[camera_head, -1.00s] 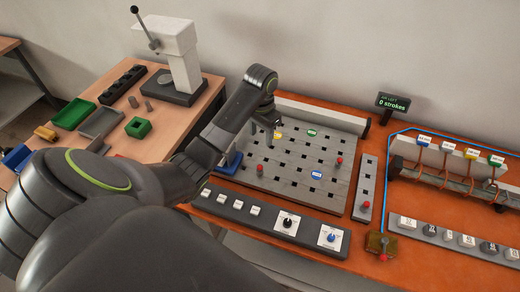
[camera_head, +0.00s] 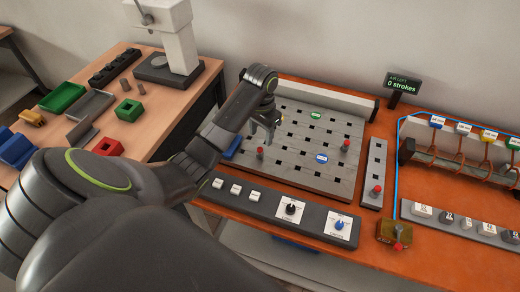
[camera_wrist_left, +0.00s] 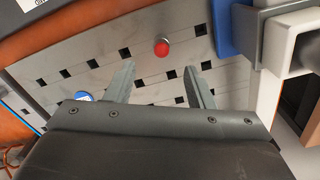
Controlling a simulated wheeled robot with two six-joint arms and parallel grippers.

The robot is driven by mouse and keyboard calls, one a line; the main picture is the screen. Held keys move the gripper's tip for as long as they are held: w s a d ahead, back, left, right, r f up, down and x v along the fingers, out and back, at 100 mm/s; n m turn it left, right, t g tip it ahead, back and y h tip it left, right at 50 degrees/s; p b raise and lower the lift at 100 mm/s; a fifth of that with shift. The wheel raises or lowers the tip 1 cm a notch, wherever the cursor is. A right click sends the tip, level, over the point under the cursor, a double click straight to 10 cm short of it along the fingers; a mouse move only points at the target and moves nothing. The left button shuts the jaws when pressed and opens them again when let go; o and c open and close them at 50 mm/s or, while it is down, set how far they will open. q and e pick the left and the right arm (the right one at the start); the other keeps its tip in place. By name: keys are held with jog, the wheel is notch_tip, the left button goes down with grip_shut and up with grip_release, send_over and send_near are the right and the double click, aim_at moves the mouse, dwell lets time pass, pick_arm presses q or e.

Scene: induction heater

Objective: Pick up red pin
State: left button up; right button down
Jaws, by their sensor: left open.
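Red pins stand on the grey perforated board; one red pin (camera_head: 260,152) is near its left front, another (camera_head: 346,146) toward its right. More red-topped pins are on the narrow grey strip (camera_head: 377,189) and the brass block (camera_head: 398,246). My left gripper (camera_head: 262,131) is over the board's left part, just behind the left pin. In the left wrist view its fingers (camera_wrist_left: 162,84) are apart and empty. A red pin (camera_wrist_left: 162,46) shows there beyond the fingertips, roughly between them and not touched. My right gripper is not in view.
A blue part (camera_head: 232,148) sits at the board's left edge, near the left pin; it also shows in the left wrist view (camera_wrist_left: 232,28). A switch panel (camera_head: 285,208) lies in front of the board. Green (camera_head: 316,115) and blue (camera_head: 321,158) labelled discs are on the board.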

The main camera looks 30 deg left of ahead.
aim_at(260, 148)
pick_arm(q)
notch_tip(260, 148, down, 2)
jog(key=shift+f+b, duration=0.25)
jog(key=shift+b, duration=0.55)
notch_tip(260, 148, down, 4)
jog(key=shift+s+r+p, duration=0.1)
jog(key=shift+p, duration=0.6)
jog(key=shift+f, duration=0.6)
jog(key=shift+a, duration=0.1)
grip_shut()
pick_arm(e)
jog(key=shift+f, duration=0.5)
